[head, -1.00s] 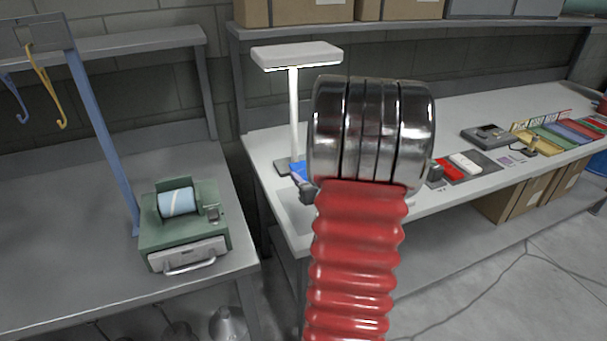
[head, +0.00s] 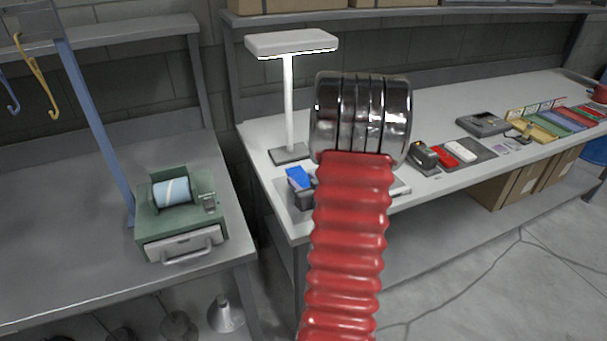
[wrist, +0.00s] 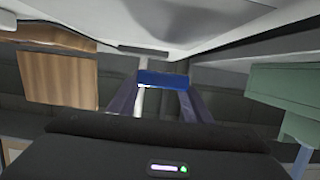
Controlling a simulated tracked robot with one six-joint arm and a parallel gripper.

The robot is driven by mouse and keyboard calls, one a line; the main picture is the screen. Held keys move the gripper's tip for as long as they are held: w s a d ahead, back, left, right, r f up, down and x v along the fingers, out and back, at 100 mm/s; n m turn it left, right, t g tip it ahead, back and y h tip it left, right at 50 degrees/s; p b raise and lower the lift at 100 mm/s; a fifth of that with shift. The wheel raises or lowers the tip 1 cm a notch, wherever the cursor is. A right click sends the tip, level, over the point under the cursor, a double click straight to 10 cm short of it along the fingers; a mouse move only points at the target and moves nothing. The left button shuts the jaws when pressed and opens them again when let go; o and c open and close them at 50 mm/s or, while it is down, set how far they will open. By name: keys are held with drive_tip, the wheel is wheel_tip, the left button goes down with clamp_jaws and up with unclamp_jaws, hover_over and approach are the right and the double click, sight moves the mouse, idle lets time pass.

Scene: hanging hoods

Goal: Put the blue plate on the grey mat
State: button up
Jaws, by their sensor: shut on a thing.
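The blue plate (head: 299,178) shows as a small blue piece left of my red arm, over the near left end of the white bench. In the wrist view the blue plate (wrist: 163,80) spans the gap between the fingers of my gripper (wrist: 162,88), which is shut on it. In the head view my gripper (head: 303,197) is a dark shape below the plate, partly hidden by my arm. The grey mat (head: 484,153) lies farther right on the bench, with a red piece (head: 444,156) and a white piece (head: 461,151) on it.
A lamp (head: 289,100) stands on the bench just behind the plate. A dark device (head: 423,156) stands at the mat's left end. A grey box (head: 483,124) and colored trays (head: 550,123) are beyond. A green machine (head: 178,215) sits on the left table.

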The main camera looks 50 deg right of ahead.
drive_tip(key=shift+f, duration=2.25)
drive_tip(key=shift+f, duration=0.55)
drive_tip(key=o, duration=1.2)
drive_tip(key=shift+o, duration=0.2)
drive_tip(key=shift+a, duration=0.15)
